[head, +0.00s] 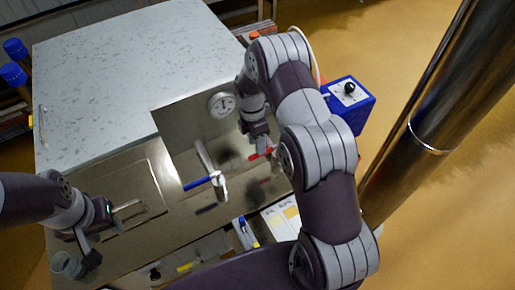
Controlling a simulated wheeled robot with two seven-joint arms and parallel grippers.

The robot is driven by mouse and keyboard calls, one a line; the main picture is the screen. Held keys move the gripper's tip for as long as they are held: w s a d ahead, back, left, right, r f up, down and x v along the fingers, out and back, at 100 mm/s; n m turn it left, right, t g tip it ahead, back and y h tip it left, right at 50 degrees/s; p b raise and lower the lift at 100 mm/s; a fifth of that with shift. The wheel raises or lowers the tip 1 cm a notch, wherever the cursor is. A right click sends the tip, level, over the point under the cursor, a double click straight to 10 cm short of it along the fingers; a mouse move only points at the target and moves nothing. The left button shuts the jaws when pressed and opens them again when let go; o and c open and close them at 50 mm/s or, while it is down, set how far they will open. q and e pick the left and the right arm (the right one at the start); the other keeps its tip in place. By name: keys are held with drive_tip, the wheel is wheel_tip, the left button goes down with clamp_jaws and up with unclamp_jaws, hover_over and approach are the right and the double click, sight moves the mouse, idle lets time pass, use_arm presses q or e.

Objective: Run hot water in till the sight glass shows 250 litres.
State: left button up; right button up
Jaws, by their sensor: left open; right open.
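A red lever handle (262,154), which looks like the hot water valve's, is at the right end of the open metal basin area. My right gripper (258,143) is open, pointing down right at the red handle; I cannot tell whether it touches it. A blue lever handle (200,183) is on a metal fitting to the left. I cannot make out a sight glass or a litre reading. My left gripper (80,262) is open and apart from the handles, at the lower left near the metal front edge.
A round dial gauge (222,104) is on the metal wall behind the handles. A blue box with a black knob (349,92) stands right of my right arm. A large speckled pale top (120,75) fills the back left. A thick metal column (430,110) rises at the right.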

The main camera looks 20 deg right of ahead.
wheel_tip(320, 180, up, 10)
drive_tip(key=w+p, duration=0.2)
drive_tip(key=p, duration=0.1)
drive_tip(key=shift+f, duration=0.25)
drive_tip(key=shift+a, duration=0.1)
idle(0.7)
